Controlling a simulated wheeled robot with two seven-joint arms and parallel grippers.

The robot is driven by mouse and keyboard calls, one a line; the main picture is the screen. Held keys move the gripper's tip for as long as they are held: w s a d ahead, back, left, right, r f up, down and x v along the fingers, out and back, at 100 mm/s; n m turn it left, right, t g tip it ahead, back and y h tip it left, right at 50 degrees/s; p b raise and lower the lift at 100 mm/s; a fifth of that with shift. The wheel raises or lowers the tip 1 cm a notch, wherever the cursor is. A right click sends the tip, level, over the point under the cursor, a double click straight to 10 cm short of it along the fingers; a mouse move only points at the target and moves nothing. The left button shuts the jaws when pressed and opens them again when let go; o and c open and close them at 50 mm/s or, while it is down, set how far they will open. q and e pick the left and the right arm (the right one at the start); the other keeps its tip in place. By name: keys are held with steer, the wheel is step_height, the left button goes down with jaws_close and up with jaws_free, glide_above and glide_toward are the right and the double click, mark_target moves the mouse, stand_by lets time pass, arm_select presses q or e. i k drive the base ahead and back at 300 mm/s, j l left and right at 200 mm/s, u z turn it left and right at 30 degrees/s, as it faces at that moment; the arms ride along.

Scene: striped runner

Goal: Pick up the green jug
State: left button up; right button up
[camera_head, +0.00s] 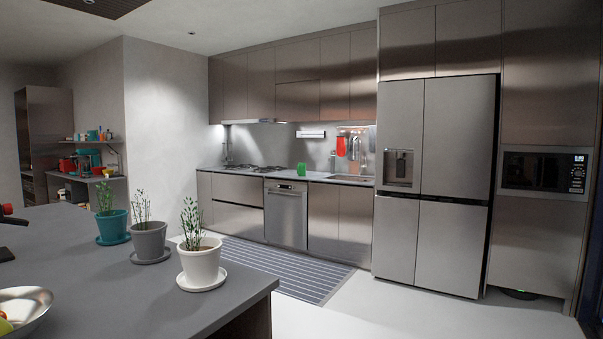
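A small green jug (301,169) stands on the far kitchen counter (335,180), between the gas hob on its left and the sink area on its right. It is upright and small in the picture; I cannot make out its handle. It is well across the room from me. Neither of my grippers shows in the head view.
A grey island (105,275) fills the near left, with potted plants in teal, grey and white pots (200,262) and a metal bowl (24,308). A striped runner (280,268) lies before the cabinets. A steel fridge (437,170) stands right. The floor at front right is clear.

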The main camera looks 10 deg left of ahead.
mark_target(300, 167)
steer(key=i+z, duration=0.2)
steer(key=i, duration=0.5)
steer(key=i+l+z, duration=0.1)
steer(key=i+z, duration=0.15)
steer(key=i, duration=1.95)
steer(key=i+j+u, duration=0.4)
steer(key=i, duration=0.55)
steer(key=i+u, duration=0.35)
steer(key=i, duration=0.65)
steer(key=i+l+u, duration=0.15)
steer(key=i+u, duration=0.25)
steer(key=i, duration=0.55)
steer(key=i+l+z, duration=0.15)
steer(key=i, duration=0.55)
steer(key=i+z, duration=0.15)
steer(key=i, duration=0.55)
steer(key=i+j+z, duration=0.2)
steer(key=i, duration=0.55)
steer(key=i+j+z, duration=0.15)
steer(key=i, duration=0.55)
